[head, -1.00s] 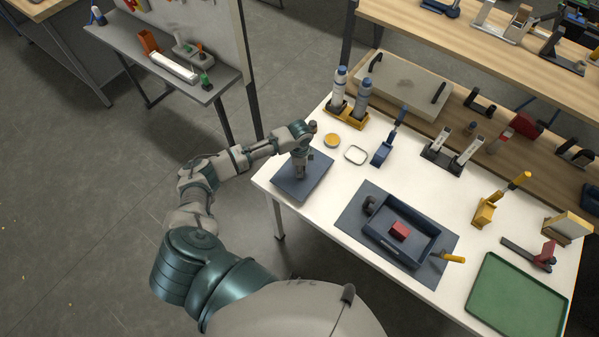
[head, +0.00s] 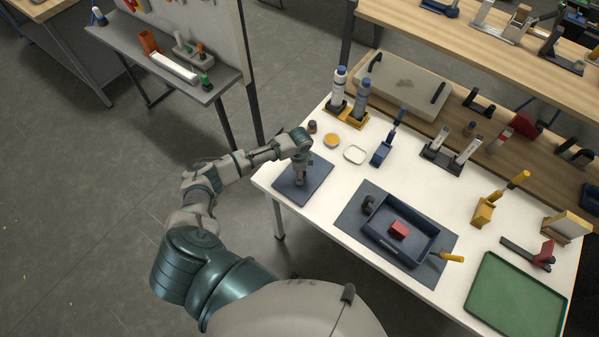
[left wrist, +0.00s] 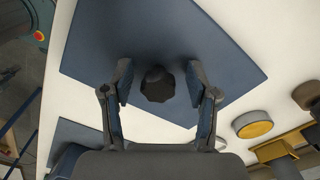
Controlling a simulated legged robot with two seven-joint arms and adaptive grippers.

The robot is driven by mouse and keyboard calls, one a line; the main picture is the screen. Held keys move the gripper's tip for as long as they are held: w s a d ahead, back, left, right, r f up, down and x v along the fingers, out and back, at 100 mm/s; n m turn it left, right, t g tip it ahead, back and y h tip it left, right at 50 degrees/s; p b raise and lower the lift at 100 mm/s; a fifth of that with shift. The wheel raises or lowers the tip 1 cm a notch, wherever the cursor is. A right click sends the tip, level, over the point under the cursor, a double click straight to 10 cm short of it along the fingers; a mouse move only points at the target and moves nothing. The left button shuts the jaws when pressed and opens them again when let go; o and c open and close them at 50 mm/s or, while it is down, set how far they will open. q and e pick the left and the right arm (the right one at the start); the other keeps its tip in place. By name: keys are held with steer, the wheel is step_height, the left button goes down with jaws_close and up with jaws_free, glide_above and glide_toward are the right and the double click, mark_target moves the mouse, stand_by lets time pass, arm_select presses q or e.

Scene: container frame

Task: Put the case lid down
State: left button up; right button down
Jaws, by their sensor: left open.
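The case lid (head: 288,188) is a flat dark blue plate lying at the left corner of the white table. In the left wrist view the lid (left wrist: 200,40) fills the upper middle, with a dark round knob (left wrist: 157,84) on it. My left gripper (left wrist: 157,76) is open, one finger on each side of the knob, with gaps showing. In the head view my left gripper (head: 300,178) is over the lid and hides its knob. The open blue case (head: 428,252) stands on a dark mat with a red block (head: 399,229) inside. My right gripper is not in view.
A yellow round dish (head: 332,141), a white square ring (head: 355,154) and a blue stand (head: 381,153) are beyond the lid. Bottles stand in a yellow holder (head: 357,122). A green tray (head: 516,298) is at the right. White table is bare between lid and mat.

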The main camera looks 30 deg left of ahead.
arm_select(q)
step_height(320, 180, up, 12)
stand_by(0.4)
stand_by(0.3)
